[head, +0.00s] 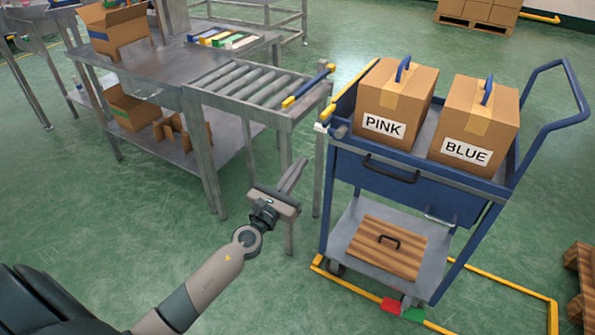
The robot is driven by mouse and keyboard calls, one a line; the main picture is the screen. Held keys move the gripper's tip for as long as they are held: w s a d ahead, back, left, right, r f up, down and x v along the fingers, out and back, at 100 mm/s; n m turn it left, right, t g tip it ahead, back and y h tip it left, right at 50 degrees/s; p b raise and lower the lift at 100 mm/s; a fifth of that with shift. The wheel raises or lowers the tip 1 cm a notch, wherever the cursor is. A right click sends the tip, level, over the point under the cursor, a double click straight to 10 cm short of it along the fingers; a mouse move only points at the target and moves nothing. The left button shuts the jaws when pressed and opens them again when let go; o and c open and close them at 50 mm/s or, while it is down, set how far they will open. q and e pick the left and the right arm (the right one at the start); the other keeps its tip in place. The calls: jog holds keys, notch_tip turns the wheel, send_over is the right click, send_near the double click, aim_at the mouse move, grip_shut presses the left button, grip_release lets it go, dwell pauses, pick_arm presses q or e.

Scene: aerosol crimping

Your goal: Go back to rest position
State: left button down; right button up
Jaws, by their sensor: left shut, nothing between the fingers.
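My left gripper (291,176) is shut and empty. It is held out in front of the near end of the roller conveyor, in the space between the metal table and the blue cart. It touches nothing that I can see. My left arm comes in from the lower left. My right gripper is not in view. A box labelled PINK (396,102) and a box labelled BLUE (476,125) stand side by side on top of the blue cart (415,178), each with a blue handle on top.
The roller conveyor (262,88) joins the metal table (160,62), which holds an open carton (117,30). A brown wooden board with a handle (388,249) lies on the cart's lower shelf. Yellow floor edging (480,275) surrounds the cart. Green floor is clear at the lower middle.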

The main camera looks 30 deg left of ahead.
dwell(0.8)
